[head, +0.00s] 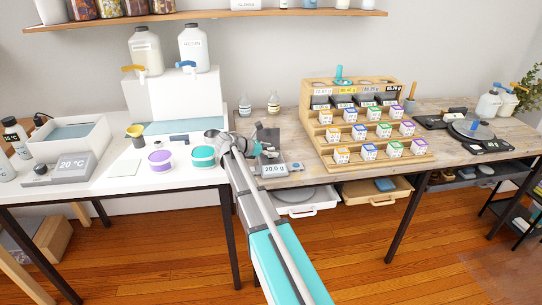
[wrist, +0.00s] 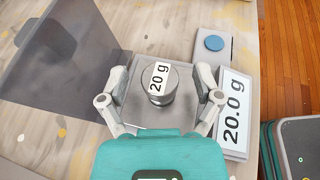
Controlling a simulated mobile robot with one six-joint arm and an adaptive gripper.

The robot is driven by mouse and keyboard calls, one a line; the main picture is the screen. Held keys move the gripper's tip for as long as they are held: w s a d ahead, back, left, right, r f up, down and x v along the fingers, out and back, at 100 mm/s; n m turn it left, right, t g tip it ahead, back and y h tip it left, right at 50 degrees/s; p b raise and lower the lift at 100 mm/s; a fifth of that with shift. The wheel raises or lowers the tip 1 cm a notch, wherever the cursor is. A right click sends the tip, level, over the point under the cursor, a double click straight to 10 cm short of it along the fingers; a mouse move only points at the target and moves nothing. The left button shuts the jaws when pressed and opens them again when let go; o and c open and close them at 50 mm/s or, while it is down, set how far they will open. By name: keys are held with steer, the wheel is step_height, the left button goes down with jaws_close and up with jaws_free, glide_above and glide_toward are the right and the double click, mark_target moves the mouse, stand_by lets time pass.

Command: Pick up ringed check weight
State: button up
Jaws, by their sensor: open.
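A grey metal check weight (wrist: 160,98) with a white "20 g" label stands on the square grey pan (wrist: 143,119) of a small scale in the wrist view. Whether it has a ring cannot be made out clearly. My gripper (wrist: 161,80) is open, with one finger on each side of the weight and small visible gaps. The scale display (wrist: 234,112) reads 20.0 g, and it also shows in the head view (head: 274,169). In the head view my gripper (head: 252,138) reaches over the scale, and the weight is not clearly visible there.
A dark upright panel (wrist: 62,55) stands left of the pan in the wrist view. A blue button (wrist: 214,43) is at the scale's far right. In the head view, a wooden stepped rack (head: 372,140) of small boxes stands to the right, and teal and purple tubs (head: 160,160) to the left.

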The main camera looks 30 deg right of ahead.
steer(key=shift+c, duration=0.3)
steer(key=c, duration=1)
steer(key=shift+o, duration=0.2)
steer(key=shift+r, duration=0.15)
steer(key=shift+r+p, duration=0.95)
steer(key=shift+p, duration=0.2)
steer(key=s+a+r+p, duration=0.4)
steer(key=s+r+p, duration=0.6)
steer(key=s, duration=0.3)
steer(key=shift+s+r+p, duration=0.2)
steer(key=shift+r+p, duration=0.2)
